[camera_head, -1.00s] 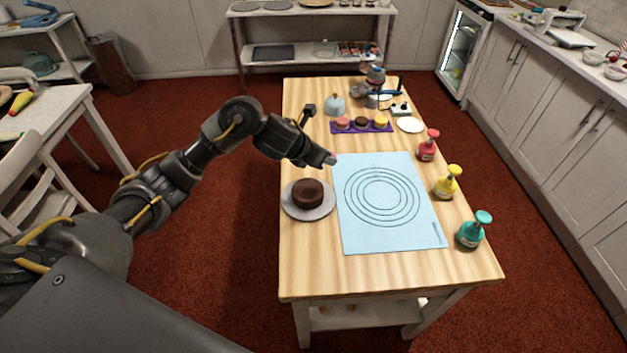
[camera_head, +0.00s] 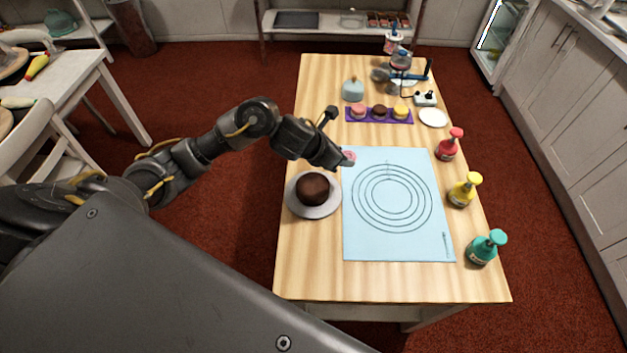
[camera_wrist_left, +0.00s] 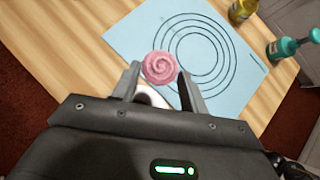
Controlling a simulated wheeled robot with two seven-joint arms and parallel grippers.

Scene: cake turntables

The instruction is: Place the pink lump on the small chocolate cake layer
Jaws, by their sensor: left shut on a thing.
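My left gripper (camera_head: 347,158) is shut on the pink lump (camera_wrist_left: 160,67), a swirled pink piece held between the two fingertips in the left wrist view. In the head view the pink lump (camera_head: 350,155) shows only as a small bit of pink at the fingertips, over the upper left edge of the blue mat. The small chocolate cake layer (camera_head: 314,189) sits on a grey round turntable (camera_head: 314,211) at the table's left edge, below the gripper in the picture and apart from it. My right gripper is not in view.
A blue mat (camera_head: 398,245) with printed rings covers the middle of the table. Red (camera_head: 450,146), yellow (camera_head: 464,190) and teal (camera_head: 485,248) pump bottles stand along the right edge. A purple tray (camera_head: 368,119) with pink, brown and yellow pieces lies farther back.

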